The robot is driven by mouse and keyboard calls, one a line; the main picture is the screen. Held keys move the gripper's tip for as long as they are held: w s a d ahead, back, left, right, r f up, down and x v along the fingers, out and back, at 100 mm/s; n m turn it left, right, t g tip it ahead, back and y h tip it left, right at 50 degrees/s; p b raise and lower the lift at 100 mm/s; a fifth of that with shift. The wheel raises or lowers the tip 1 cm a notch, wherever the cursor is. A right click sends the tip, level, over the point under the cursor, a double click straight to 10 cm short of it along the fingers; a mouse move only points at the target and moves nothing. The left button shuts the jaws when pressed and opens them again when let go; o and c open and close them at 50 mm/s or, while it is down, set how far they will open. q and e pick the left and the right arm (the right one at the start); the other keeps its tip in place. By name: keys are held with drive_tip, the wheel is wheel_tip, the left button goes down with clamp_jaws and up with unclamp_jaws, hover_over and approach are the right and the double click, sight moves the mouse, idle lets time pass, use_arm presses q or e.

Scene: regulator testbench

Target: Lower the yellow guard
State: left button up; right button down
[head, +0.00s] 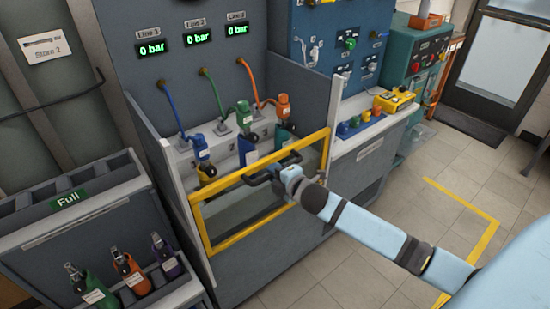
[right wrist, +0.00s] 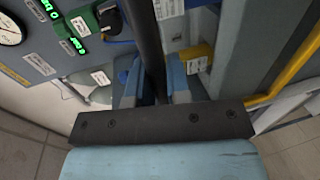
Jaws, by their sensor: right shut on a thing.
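The yellow guard (head: 208,247) is a yellow-framed clear panel across the front of the testbench bay, with a dark handle (head: 258,181) on its upper part. Its top edge runs in front of the cylinders, whose upper parts show above it. My right gripper (head: 283,176) is shut on the handle, reaching in from the right. In the right wrist view, a dark bar (right wrist: 148,40) passes between the two fingers (right wrist: 155,88), and a yellow frame edge (right wrist: 292,78) shows at right. The handle is partly hidden by the gripper. My left gripper is not in view.
Blue, green and orange hoses run to cylinders in the bay; the readouts (head: 194,39) show 0 bar. A rack marked Full (head: 68,199) with several small cylinders stands at left. A side bench (head: 370,140) is at right. Floor at right is clear.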

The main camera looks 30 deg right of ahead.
drive_tip(key=b, duration=0.5)
approach(266, 196)
drive_tip(key=x, duration=0.4)
drive_tip(key=shift+w+a+r, duration=0.15)
drive_tip(key=shift+w+r, duration=0.15)
drive_tip(key=shift+w, duration=0.1)
drive_tip(key=shift+f, duration=0.5)
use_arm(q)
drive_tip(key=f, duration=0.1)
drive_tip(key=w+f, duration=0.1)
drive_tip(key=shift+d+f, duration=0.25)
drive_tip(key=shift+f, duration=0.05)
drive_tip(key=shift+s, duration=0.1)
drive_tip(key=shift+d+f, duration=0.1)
use_arm(e)
drive_tip(key=c, duration=1.1)
unclamp_jaws()
drive_tip(key=shift+r, duration=0.1)
drive_tip(key=shift+s, duration=0.1)
use_arm(q)
drive_tip(key=shift+p, duration=0.4)
use_arm(e)
drive_tip(key=v, duration=1.3)
drive_tip(key=shift+s, duration=0.35)
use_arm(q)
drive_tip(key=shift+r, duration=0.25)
